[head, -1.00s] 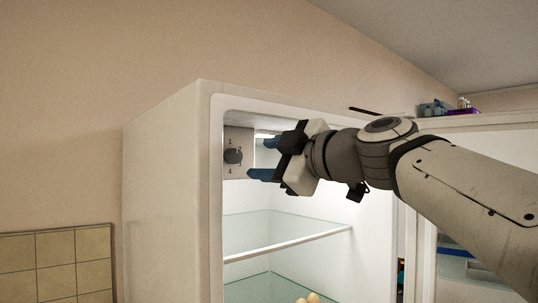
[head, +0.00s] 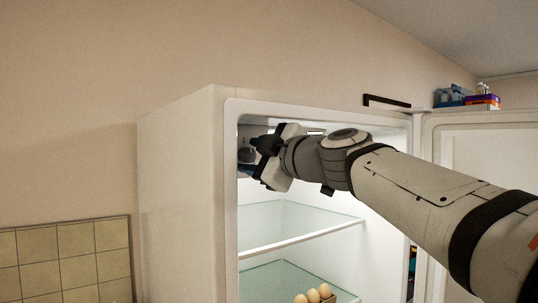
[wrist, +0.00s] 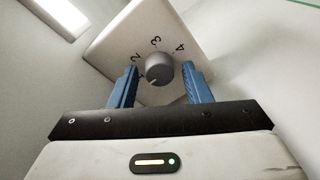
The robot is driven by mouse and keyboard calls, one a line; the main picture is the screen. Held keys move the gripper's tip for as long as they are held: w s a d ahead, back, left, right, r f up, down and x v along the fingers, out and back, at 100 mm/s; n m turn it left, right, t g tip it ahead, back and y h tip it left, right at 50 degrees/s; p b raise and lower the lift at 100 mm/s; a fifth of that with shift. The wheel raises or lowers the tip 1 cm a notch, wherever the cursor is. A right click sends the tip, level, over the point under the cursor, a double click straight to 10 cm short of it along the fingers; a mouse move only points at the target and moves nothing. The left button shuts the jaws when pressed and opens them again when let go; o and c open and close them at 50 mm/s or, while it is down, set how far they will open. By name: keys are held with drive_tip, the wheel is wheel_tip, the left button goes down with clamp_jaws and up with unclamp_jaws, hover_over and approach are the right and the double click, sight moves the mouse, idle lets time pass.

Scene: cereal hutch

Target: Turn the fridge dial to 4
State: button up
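The fridge dial is a round grey knob (wrist: 159,70) on a pale panel (wrist: 115,40) inside the fridge.
The fridge (head: 180,190) stands open, its door (head: 490,150) swung to the right. Below my arm are a glass shelf (head: 290,228) and several eggs (head: 314,296) on a lower shelf. A lit lamp (wrist: 58,12) is near the panel.

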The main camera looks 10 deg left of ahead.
drive_tip(key=c, duration=0.7)
drive_tip(key=shift+w+d, duration=0.1)
drive_tip(key=shift+d, duration=0.1)
drive_tip(key=shift+c, duration=0.5)
drive_tip(key=shift+a, duration=0.15)
drive_tip(key=shift+f+b, duration=0.1)
drive_tip(key=shift+b, duration=0.25)
